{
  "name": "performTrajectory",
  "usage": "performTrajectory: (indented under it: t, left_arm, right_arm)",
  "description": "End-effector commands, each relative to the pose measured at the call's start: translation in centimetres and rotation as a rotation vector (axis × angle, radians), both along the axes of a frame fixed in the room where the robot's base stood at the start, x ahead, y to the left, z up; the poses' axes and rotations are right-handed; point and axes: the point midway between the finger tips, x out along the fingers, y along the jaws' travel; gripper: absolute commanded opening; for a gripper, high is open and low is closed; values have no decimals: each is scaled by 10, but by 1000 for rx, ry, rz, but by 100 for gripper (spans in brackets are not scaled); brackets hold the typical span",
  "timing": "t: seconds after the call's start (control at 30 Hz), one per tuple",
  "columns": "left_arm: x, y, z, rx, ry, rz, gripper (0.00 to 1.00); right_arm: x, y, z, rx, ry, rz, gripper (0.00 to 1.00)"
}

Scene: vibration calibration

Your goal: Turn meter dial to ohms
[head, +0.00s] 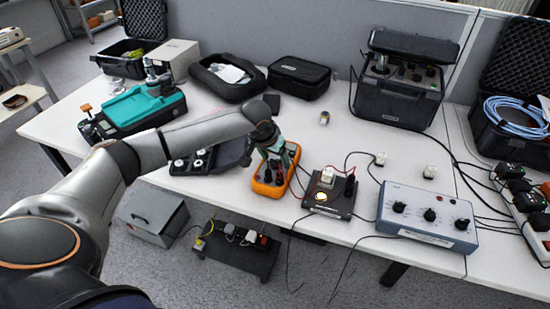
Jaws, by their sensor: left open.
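The meter (262,188) is an orange-edged handheld unit lying near the front edge of the white table, left of centre. My left arm reaches in from the left, and its gripper (272,152) is over the upper part of the meter. The gripper points down and is open. Its fingertips and the meter's dial overlap in the picture, so I cannot tell whether they touch. The dial's setting is too small and too covered to read. My right gripper is not in view.
A black box with a lit round spot (320,197) and a grey-blue box with knobs (397,220) stand right of the meter, with thin leads near them. A dark tray (217,166) lies to its left. Cases line the back. Bare table (330,130) lies behind the meter.

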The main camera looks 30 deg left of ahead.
Motion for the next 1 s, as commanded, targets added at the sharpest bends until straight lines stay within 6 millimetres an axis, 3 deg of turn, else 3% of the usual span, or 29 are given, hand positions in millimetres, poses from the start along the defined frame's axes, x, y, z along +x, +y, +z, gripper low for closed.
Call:
performTrajectory:
  t: [0.07,0.73,1.0]
  left_arm:
    - [0,0,0,0,0,0,75]
    - [0,0,0,0,1,0,0]
    - [-1,0,1,0,2,-8,0]
  right_arm:
    - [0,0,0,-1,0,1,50]
    - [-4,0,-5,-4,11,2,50]
    - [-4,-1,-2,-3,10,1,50]
